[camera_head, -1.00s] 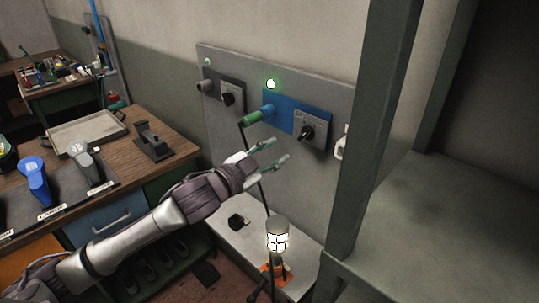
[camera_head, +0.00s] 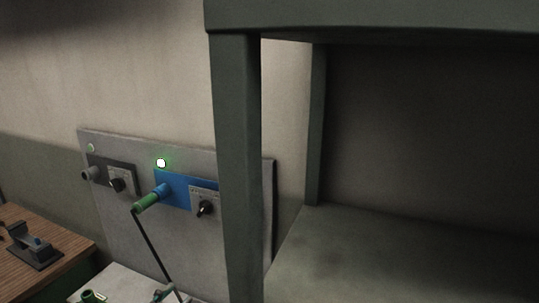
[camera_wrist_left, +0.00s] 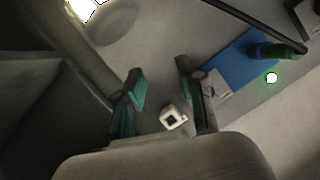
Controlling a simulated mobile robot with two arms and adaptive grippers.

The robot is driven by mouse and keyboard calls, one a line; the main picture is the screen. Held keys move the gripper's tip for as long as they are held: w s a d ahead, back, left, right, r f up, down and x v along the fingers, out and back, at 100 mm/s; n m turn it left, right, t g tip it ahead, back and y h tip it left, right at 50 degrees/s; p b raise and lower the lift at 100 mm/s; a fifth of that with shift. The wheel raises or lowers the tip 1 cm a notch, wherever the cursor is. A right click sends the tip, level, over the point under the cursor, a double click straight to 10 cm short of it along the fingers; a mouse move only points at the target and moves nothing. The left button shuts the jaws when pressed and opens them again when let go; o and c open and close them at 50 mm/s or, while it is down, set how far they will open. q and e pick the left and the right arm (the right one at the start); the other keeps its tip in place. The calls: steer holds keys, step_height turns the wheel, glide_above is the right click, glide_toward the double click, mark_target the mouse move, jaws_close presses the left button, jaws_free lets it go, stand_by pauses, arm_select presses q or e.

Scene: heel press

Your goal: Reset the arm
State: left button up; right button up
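The rest of the left arm is out of the head view. My right gripper is in neither view.
A grey shelf frame (camera_head: 235,160) stands right; a wooden bench (camera_head: 60,250) is left.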

arm_select(q)
steer(key=s+d+f+n+g+y, duration=0.15)
steer(key=s+f+g, duration=0.3)
steer(key=s, duration=0.45)
steer(key=s+a+f+n+g, duration=0.1)
steer(key=s+f+n+g, duration=0.15)
steer(key=s+f, duration=0.45)
steer(key=s+d+f+n+g+y, duration=0.15)
steer(key=s+f+g, duration=0.3)
steer(key=s, duration=0.55)
steer(key=s+f+b+x, duration=0.1)
steer(key=s+b+x, duration=0.15)
steer(key=x, duration=1.15)
steer(key=s+b+x, duration=0.1)
steer(key=s+x, duration=0.3)
steer(key=x, duration=1.1)
steer(key=s+a+f+g+b, duration=0.1)
steer(key=s+a+f+b, duration=0.2)
steer(key=s+f, duration=1.4)
step_height(320, 180, down, 3)
steer(key=shift+s+f, duration=0.2)
steer(key=shift+m+g, duration=0.25)
